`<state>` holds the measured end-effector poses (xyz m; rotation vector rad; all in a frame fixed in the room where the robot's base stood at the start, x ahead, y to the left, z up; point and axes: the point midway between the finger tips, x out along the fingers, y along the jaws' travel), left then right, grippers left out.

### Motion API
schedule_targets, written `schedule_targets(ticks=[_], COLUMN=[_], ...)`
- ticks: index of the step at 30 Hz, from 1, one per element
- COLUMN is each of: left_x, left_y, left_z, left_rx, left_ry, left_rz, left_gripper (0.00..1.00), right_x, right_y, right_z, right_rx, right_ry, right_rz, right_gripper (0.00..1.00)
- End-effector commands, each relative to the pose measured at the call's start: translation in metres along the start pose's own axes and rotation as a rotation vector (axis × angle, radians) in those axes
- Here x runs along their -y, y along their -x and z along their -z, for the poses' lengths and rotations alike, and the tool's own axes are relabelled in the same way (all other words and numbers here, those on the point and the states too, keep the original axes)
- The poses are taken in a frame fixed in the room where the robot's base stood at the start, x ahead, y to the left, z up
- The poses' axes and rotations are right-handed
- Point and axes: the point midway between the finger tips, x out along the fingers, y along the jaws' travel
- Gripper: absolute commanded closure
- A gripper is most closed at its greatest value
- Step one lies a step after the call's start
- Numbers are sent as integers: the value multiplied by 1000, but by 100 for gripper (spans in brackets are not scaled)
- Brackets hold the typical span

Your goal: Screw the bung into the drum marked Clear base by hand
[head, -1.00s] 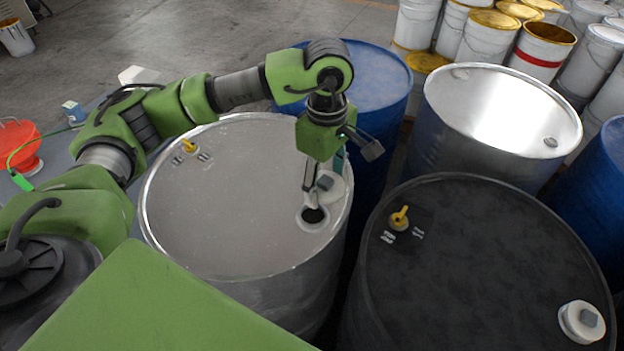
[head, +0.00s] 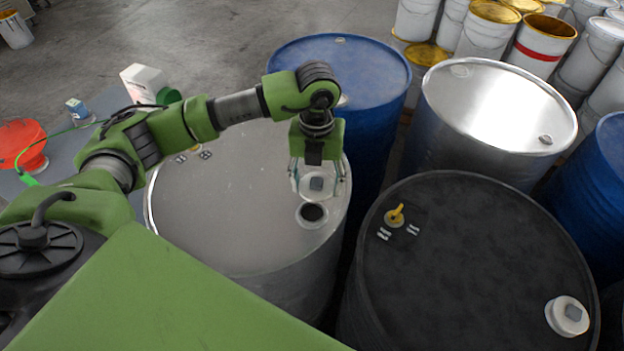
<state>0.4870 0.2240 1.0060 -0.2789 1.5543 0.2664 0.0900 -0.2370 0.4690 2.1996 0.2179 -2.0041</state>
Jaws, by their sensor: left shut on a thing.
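A grey-topped drum (head: 225,215) stands in the middle left of the head view, with an open dark bung hole (head: 312,213) near its right edge. Its small labels are partly hidden by my arm and too small to read. A white bung (head: 316,184) with a grey square grip shows just behind the hole, apart from it. My left gripper (head: 318,182) points down with a finger on each side of the bung and is shut on it. I cannot tell whether the bung is clear of the lid. My right gripper is not in view.
A black drum (head: 470,265) at the right has a yellow plug (head: 395,216) and a white bung (head: 567,316). A blue drum (head: 345,70) and a shiny-topped drum (head: 495,105) stand behind. Pails crowd the back right. A bench at the left holds a red object (head: 22,145).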

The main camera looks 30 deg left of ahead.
Motion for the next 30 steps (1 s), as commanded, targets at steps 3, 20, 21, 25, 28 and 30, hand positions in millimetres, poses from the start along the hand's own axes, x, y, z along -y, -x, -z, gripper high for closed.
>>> schedule_targets(ticks=[3,20,21,25,28,30], left_x=[-3,-11,-11,-11,-11,-11], left_y=[-2,-17,-20,-31,-41,-48], left_z=[-1,-3,-3,-3,-3,-3], left_rx=[-2,4,4,4,3,3], left_ry=[229,674,673,672,671,671], left_rz=[-4,-12,-12,-12,-12,-12], left_gripper=[66,66,66,66,66,66], right_x=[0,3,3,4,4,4], right_y=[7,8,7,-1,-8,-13], right_z=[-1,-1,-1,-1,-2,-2], right_rx=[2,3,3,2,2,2], right_ry=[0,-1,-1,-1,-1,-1], right_rz=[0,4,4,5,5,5], right_gripper=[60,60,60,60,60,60])
